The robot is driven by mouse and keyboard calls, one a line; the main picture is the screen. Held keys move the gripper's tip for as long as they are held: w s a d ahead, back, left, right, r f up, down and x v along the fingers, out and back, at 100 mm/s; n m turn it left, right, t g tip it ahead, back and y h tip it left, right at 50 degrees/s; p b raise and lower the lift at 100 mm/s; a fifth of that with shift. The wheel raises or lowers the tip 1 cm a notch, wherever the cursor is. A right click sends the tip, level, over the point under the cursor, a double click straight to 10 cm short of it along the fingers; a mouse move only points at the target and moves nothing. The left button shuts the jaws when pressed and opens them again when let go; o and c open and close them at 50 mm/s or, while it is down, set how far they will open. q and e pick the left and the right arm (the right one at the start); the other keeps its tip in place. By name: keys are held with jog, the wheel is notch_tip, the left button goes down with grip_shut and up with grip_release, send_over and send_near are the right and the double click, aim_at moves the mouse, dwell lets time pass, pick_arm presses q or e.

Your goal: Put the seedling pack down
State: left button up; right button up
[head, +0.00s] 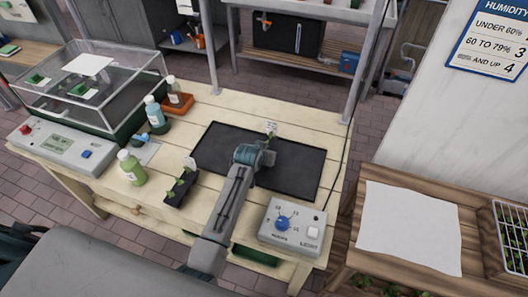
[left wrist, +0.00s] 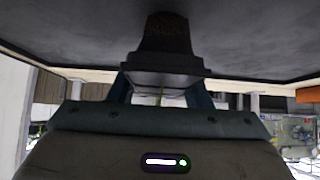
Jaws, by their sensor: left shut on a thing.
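My left gripper (head: 266,156) is over the black mat (head: 225,143) on the wooden table. It is shut on a seedling pack, of which a small green leaf and a white tag (head: 272,128) show beyond the jaws. In the left wrist view the dark pack (left wrist: 165,62) sits between the two blue-grey fingers (left wrist: 160,95), with the mat (left wrist: 60,35) filling the upper part. The pack's end is close to the mat; I cannot tell whether it touches. My right gripper is not in view.
Another black seedling strip (head: 178,190) lies left of the mat, near a green bottle (head: 131,167). A dial box (head: 292,228) stands at the front right. A clear propagator case (head: 95,85) and control panel (head: 62,148) are at left. The mat's right part is clear.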

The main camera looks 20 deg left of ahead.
pick_arm(q)
jog(key=shift+f, duration=0.2)
jog(key=shift+f, duration=0.15)
jog(key=o, duration=1.2)
jog(key=shift+c, duration=0.2)
jog(key=b+v, duration=0.2)
jog(key=v, duration=1)
